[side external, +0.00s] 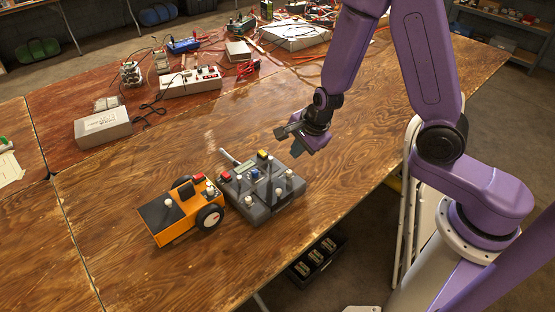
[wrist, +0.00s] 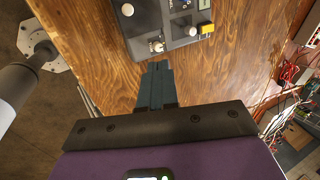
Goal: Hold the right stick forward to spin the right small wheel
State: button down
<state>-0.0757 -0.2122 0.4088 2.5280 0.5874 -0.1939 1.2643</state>
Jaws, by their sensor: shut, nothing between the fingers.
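A grey controller box (side external: 268,210) with several white-capped sticks and coloured buttons sits on the wooden table. Its near part also shows at the top of the wrist view (wrist: 184,46). My gripper (wrist: 158,64) is shut and empty. In the side view it hovers above the table, behind and right of the box.
A grey box (side external: 103,128), a white power strip (side external: 191,82) and tangled cables lie towards the back of the bench. Bare tabletop (side external: 345,170) lies right of the controller. The table's front edge is close to the cart and controller.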

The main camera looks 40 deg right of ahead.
aim_at(271, 163)
jog(key=x, duration=0.9)
jog(key=shift+f, duration=0.35)
jog(key=w, duration=0.3)
jog(key=shift+f, duration=0.15)
jog(key=shift+w, duration=0.65)
